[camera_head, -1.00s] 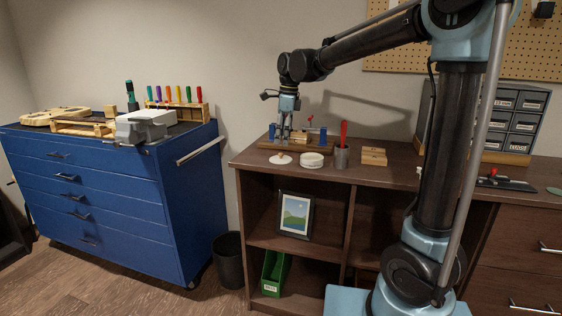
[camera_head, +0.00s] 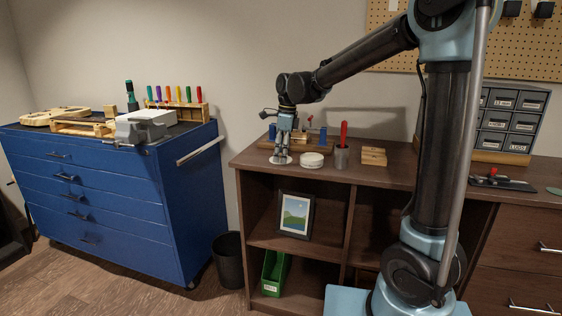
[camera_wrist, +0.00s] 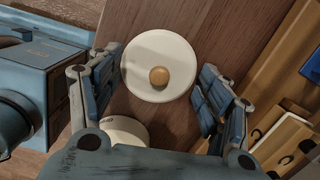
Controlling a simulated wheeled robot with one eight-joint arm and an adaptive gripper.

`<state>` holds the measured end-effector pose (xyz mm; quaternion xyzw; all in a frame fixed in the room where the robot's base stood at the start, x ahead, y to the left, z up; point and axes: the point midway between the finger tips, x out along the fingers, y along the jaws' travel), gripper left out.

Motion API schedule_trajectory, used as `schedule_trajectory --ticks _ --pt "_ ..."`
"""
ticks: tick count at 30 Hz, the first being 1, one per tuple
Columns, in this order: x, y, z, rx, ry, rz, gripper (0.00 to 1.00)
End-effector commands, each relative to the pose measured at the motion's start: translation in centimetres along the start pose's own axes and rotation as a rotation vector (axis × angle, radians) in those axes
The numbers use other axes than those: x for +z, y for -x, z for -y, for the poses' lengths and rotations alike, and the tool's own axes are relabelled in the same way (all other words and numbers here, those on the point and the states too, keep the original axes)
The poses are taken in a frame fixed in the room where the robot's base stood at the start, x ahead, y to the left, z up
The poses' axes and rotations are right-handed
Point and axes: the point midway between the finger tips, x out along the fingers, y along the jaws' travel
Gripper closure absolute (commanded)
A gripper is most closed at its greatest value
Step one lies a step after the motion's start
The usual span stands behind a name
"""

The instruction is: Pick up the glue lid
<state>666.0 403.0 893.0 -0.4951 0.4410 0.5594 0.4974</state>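The glue lid (camera_wrist: 158,50) is a round cream disc with a tan wooden knob (camera_wrist: 159,76). It lies flat on the brown wooden counter, and in the head view the lid (camera_head: 281,161) shows only partly under my gripper. My gripper (camera_wrist: 157,86) is open, with its fingers to the left and right of the lid in the wrist view. Nothing is between the fingertips but the lid below. In the head view my gripper (camera_head: 281,154) points straight down over the lid. Whether the fingers touch it I cannot tell.
A wooden rack with clamps (camera_head: 318,143) is behind. A grey cup with a red tool (camera_head: 342,157) and wooden blocks (camera_head: 373,156) stand farther right.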

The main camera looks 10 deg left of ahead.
Motion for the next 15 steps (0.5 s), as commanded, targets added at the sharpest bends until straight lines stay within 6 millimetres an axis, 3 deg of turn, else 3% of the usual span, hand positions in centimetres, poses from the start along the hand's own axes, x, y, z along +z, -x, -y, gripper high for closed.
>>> schedule_trajectory --ticks 1,5,15 --pt "0.01 0.00 -0.01 0.000 0.000 0.000 0.47" --pt "0.04 -0.01 -0.02 0.000 0.001 0.000 0.74" --pt "0.12 -0.07 -0.08 0.000 0.002 0.000 0.75"
